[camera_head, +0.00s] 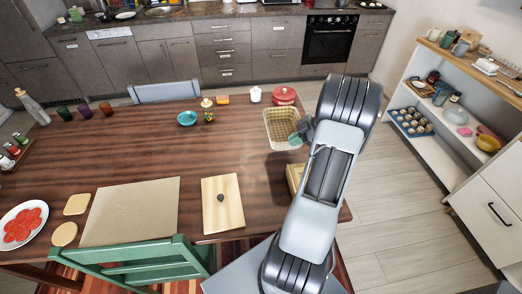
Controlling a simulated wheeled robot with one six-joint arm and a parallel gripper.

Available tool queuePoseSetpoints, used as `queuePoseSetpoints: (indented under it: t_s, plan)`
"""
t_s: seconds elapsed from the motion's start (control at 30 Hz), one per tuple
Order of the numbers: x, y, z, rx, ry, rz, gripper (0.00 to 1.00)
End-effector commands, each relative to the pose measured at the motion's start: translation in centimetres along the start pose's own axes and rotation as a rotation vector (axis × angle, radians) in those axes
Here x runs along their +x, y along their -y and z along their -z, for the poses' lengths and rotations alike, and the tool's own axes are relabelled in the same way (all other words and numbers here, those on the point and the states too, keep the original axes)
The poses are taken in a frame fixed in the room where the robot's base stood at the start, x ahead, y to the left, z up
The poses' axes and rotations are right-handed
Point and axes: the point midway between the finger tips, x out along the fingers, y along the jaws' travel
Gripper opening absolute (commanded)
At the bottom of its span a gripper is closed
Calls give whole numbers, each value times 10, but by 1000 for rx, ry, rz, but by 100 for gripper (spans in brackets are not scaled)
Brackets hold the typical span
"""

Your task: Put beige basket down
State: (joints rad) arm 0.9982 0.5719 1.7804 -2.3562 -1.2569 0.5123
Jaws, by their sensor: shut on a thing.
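The beige basket (283,129) is a rectangular woven-looking container near the right end of the wooden table. My gripper (301,135) is at its right side, shut on the basket's right rim. My arm covers the area just right of the basket. The basket looks level and empty. I cannot tell from this view whether its bottom touches the table.
The dark wooden table (150,150) has free room left of the basket. A red pot (284,96) and a white jar (256,95) stand behind the basket. A cutting board (222,204) lies in front. A green chair (135,262) stands at the near edge.

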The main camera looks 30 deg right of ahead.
Motion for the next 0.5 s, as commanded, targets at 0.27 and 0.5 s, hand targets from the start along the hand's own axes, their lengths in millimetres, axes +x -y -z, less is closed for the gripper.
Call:
queuePoseSetpoints:
  t_s: [0.27,0.5]
  plan:
    - [69,-26,7,-1,-2,6,0]
    - [103,-34,0,-2,0,1,0]
